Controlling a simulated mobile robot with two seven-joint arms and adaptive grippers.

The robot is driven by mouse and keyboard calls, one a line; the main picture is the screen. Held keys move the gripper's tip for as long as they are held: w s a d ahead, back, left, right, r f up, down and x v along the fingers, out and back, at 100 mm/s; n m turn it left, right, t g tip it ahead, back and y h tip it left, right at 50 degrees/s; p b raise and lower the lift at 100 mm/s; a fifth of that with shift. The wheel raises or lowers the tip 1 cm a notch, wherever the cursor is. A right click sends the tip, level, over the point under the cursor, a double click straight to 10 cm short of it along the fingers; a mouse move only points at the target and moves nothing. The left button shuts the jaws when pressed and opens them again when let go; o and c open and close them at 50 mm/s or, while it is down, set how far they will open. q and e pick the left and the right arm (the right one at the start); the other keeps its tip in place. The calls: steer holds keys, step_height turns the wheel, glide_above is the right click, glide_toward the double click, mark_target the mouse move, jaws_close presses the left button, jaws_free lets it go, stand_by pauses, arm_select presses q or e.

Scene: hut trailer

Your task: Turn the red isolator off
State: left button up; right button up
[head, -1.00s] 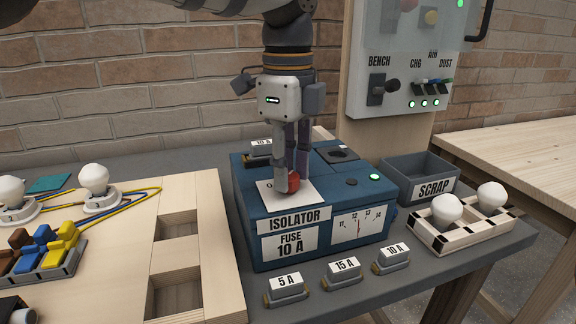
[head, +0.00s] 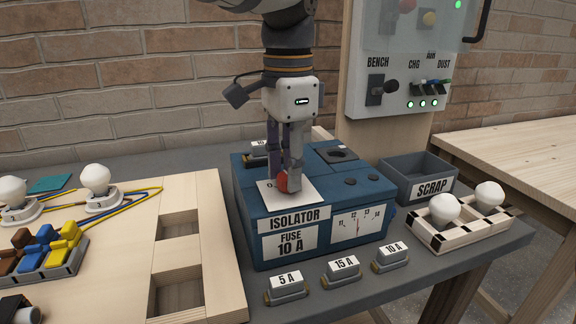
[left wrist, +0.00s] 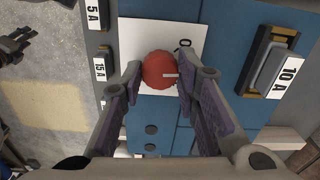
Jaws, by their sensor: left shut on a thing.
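The red isolator knob (head: 283,182) sits on a white plate (head: 300,192) on top of the blue box labelled ISOLATOR (head: 255,222). My left gripper (head: 286,180) points down from above and is shut on the knob. In the left wrist view the round red knob (left wrist: 158,70) lies between the two fingertips (left wrist: 160,76), with a pale mark at its right side. A 0 is printed on the plate nearby; other markings are hidden. The box's small round lamp (head: 376,178) is dark. A dark shape at the wrist view's left edge looks like my right gripper (left wrist: 15,45); its fingers are unclear.
A SCRAP bin (head: 432,187) and a bulb tray (head: 455,238) are to the right. A wooden board (head: 205,230) lies left. A switch panel (head: 405,70) stands behind.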

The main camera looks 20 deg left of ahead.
arm_select(q)
steer(key=n, duration=0.4)
steer(key=shift+n, duration=1.8)
steer(key=shift+f+n, duration=0.1)
steer(key=shift+n, duration=0.2)
steer(key=o, duration=1.2)
steer(key=shift+c, duration=0.2)
step_height(320, 180, up, 12)
